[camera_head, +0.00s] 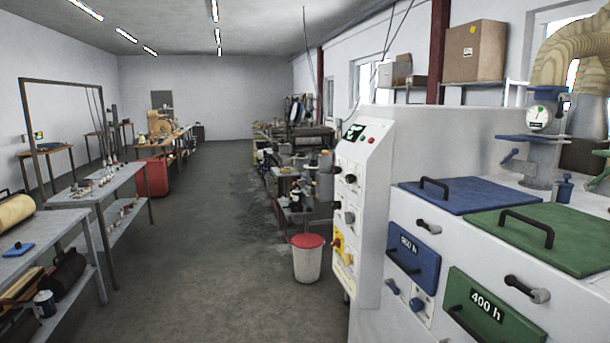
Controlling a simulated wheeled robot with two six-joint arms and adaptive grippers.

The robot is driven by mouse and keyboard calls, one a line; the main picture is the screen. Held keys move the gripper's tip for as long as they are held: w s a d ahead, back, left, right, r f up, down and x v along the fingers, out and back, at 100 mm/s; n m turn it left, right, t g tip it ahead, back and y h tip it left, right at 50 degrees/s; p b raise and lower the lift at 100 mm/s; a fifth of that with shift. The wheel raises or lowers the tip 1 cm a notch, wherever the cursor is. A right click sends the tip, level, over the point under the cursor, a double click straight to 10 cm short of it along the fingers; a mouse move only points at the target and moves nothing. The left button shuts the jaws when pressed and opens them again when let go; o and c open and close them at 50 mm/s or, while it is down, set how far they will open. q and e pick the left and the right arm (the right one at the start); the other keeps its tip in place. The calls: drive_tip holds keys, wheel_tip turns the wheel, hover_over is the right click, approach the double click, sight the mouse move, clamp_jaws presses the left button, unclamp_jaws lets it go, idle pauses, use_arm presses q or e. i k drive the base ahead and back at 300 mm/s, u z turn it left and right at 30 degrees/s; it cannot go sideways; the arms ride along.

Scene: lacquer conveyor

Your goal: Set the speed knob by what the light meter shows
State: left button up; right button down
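A white control panel (376,190) stands on the left side of the machine, seen at a steep angle. It carries a small dark display (355,132) with green marks, a red button (371,140), and several knobs, one of them an upper knob (351,179) and one a lower knob (349,217). A yellow and red switch (338,241) sits near its bottom. The labels and knob settings are too small to read. I cannot tell which part is the speed knob or the light meter. Neither of my grippers is in view.
A round dial gauge (541,117) sits on a pipe on the machine. Blue (460,193) and green (550,238) lids top the machine, above fronts marked "600 h" or similar and "400 h". A red-lidded bin (308,262) stands left of the panel. The floor aisle (200,270) is clear.

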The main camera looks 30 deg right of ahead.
sight(349, 178)
drive_tip(key=z, duration=0.1)
drive_tip(key=i, duration=1.05)
drive_tip(key=z, duration=1.3)
drive_tip(key=i, duration=0.8)
drive_tip(key=z, duration=0.8)
